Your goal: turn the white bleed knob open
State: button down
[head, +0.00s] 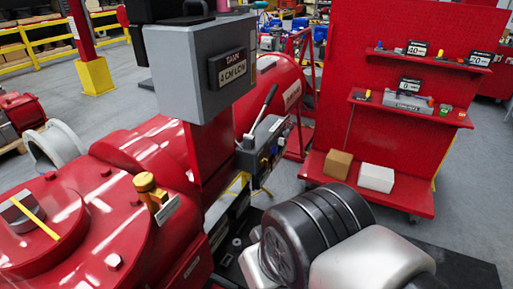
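I cannot make out a white bleed knob for certain. A grey hydraulic hand-pump unit (262,145) with an upright lever (263,104) sits right of the red post, in the middle of the view. Its right face carries several small fittings, including blue ones, too small to tell apart. Large silver and black links of my arm fill the lower middle and right, below this unit. My gripper is not in view, so its state and its distance from the unit do not show.
A red actuator body (115,215) with a yellow fitting (148,188) fills the left. A grey box (205,62) with a "TANK" display stands on the red post. A red shelf rack (420,100) holds boxes at right. Grey floor (470,215) is open beside it.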

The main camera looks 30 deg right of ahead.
aim_at(280, 140)
jog(key=i+l, duration=0.15)
jog(key=l, duration=0.25)
jog(key=i+l, duration=0.15)
jog(key=l, duration=0.25)
jog(key=i+l, duration=0.15)
jog(key=l, duration=0.25)
jog(key=i+l, duration=0.15)
jog(key=l, duration=0.25)
jog(key=i+l, duration=0.15)
jog(key=l, duration=0.25)
jog(key=i+l, duration=0.15)
jog(key=l, duration=0.3)
